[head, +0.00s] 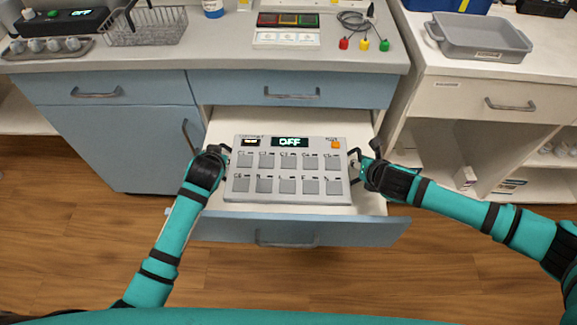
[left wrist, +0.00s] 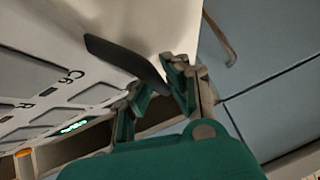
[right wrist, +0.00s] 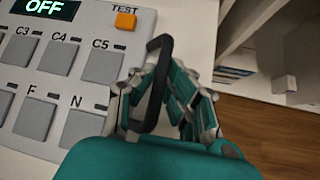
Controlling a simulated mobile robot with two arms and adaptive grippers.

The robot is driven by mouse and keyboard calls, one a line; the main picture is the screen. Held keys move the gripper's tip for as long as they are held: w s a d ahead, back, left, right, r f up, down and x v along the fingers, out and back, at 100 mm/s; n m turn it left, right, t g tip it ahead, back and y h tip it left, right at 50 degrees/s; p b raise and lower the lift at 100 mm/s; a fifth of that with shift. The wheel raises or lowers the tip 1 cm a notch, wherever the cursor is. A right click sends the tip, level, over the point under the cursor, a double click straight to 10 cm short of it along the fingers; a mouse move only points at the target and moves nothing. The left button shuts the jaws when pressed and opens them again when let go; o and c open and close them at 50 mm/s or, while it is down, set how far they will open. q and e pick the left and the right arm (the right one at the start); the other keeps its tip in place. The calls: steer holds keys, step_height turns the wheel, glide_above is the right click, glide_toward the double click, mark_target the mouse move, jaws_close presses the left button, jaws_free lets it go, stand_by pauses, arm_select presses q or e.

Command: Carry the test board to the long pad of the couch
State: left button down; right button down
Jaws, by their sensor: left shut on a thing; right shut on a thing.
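The test board (head: 287,197) is a grey panel with square keys, an orange button and a display reading OFF. It lies in or just over the open drawer (head: 225,122); I cannot tell whether it touches the drawer bottom. My left gripper (head: 222,153) is shut on the board's left black handle, which shows in the left wrist view (left wrist: 112,55). My right gripper (head: 363,167) is shut on the right black handle, clear in the right wrist view (right wrist: 153,112). The couch and its long pad are not in view.
Above the drawer, the counter (head: 215,62) holds a wire basket (head: 145,27), a control panel (head: 287,38) and coloured leads (head: 364,44). A grey tray (head: 480,38) stands on the white cabinet at right. The wooden floor (head: 330,285) in front is clear.

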arm_select(q)
steer(key=shift+d, duration=0.1)
arm_select(e)
steer(key=shift+a, duration=0.1)
